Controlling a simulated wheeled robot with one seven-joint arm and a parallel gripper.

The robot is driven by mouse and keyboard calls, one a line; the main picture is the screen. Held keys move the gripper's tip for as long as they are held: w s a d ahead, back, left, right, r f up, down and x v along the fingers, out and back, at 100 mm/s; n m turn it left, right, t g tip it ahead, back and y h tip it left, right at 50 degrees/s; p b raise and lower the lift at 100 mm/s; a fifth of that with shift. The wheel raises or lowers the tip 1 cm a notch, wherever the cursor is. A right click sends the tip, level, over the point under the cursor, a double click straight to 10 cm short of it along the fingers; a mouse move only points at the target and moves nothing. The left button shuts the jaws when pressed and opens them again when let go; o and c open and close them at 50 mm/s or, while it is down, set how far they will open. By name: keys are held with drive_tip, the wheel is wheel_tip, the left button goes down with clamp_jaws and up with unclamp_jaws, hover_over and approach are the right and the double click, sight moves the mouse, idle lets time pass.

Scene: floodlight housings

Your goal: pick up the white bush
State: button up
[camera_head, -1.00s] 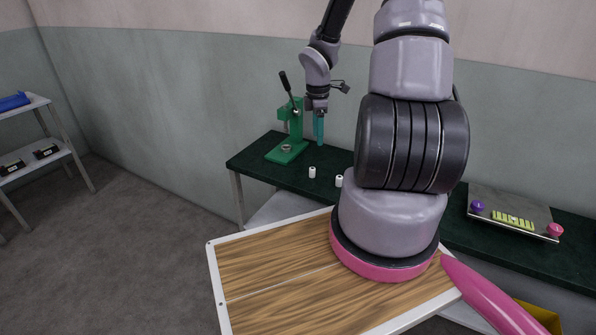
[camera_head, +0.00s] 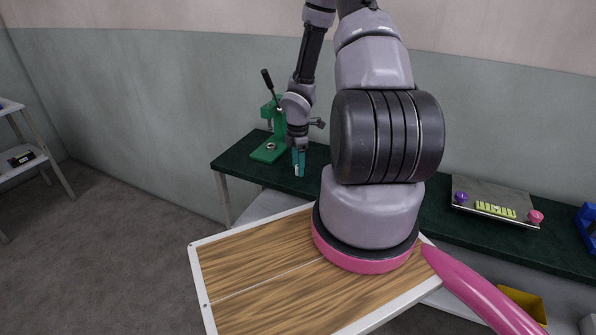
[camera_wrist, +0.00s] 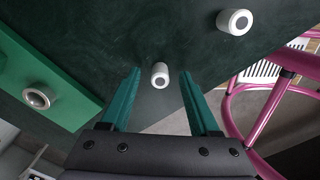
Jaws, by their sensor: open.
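One white bush (camera_wrist: 160,76), a short cylinder with a dark bore, stands on the dark green bench near its edge. In the wrist view it shows between the teal fingertips of my gripper (camera_wrist: 160,70), with a gap on both sides. A second white bush (camera_wrist: 235,21) stands apart, up and to the right. In the head view my gripper (camera_head: 298,163) points down low over the bench top, and a bush shows only as a small white patch (camera_head: 297,172) at the fingertips. The other bush is hidden there. My gripper is open and empty.
A green lever press (camera_head: 270,145) stands left of my gripper; its base (camera_wrist: 50,85) shows close by in the wrist view. A grey panel (camera_head: 493,201) with coloured knobs lies farther right on the bench (camera_head: 228,163). Pink tubes (camera_wrist: 280,100) show at the right in the wrist view.

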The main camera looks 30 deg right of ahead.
drive_tip(key=shift+f, duration=0.4)
clamp_jaws()
